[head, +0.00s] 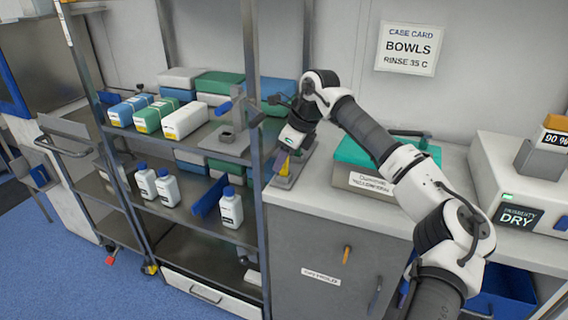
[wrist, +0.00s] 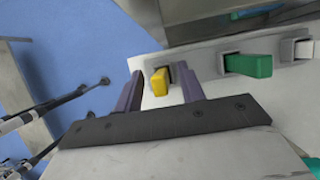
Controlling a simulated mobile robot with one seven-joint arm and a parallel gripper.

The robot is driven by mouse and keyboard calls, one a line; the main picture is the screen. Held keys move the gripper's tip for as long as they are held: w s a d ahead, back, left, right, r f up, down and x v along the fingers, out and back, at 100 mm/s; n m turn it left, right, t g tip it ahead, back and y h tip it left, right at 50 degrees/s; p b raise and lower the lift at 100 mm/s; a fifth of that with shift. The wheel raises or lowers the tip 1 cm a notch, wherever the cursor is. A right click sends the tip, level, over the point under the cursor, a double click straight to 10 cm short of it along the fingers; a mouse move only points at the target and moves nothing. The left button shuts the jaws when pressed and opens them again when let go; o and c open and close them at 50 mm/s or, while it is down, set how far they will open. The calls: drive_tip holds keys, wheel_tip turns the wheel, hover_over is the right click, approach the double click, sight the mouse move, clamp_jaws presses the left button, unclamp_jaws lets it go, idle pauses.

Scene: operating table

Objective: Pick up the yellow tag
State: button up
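The yellow tag (head: 283,168) stands at the left end of the counter, partly hidden by my gripper (head: 282,155) just above it in the head view. In the wrist view the yellow tag (wrist: 159,82) shows between the two purple-grey fingers of my gripper (wrist: 161,90). The fingers are apart, with a gap visible on each side of the tag. The tag appears to stand in a slot of a pale plate (wrist: 203,72). I cannot tell how deep the fingertips reach around it.
A green tag (wrist: 248,65) and a pale grey holder (wrist: 298,48) stand right of the yellow tag. A shelf rack (head: 252,110) with boxes and bottles is close on the left. A teal-lidded box (head: 365,177) stands to the right on the counter (head: 318,190).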

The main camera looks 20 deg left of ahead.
drive_tip(key=shift+x, duration=0.85)
drive_tip(key=shift+c, duration=0.5)
clamp_jaws()
drive_tip(key=shift+r, duration=0.2)
